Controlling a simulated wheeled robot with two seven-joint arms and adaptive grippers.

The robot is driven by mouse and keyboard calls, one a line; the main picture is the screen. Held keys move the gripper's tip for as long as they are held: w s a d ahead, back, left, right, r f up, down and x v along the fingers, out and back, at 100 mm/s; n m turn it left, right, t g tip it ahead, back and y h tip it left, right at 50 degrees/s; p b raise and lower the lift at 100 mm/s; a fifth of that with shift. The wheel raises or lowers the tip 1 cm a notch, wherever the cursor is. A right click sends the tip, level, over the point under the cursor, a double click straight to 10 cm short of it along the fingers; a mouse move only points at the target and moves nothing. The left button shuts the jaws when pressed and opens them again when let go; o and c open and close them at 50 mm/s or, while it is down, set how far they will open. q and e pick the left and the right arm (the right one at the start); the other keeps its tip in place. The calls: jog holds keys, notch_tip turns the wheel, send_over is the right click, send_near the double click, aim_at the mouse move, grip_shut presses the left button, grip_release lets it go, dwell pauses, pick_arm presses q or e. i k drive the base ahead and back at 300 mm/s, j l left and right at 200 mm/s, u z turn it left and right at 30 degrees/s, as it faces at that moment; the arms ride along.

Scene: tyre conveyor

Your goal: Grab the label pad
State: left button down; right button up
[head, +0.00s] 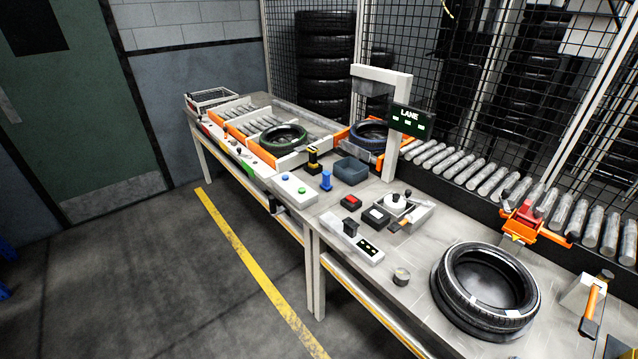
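No part of my left or right gripper shows in the head view. A small dark block with a white top (376,217) lies on the grey workbench (415,262), left of a tray with a round white part (396,204). It may be the label pad, but it is too small to be sure. A similar dark block with a red top (351,202) lies just behind it to the left. Both rest flat on the bench, with nothing holding them.
A large tyre (488,289) lies at the front right. A white post with the lane sign (411,121) rises behind. The roller conveyor (500,180) runs along the back.

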aim_at(326, 185)
jog(key=i+j+z, duration=0.3)
jog(key=j+z, duration=0.2)
jog(key=i+j+z, duration=0.15)
jog(key=j+z, duration=0.3)
jog(key=j, duration=0.25)
jog(key=j+z, duration=0.5)
jog(key=j, duration=0.2)
jog(key=j+z, duration=0.5)
jog(key=j, duration=0.25)
jog(key=k, duration=0.05)
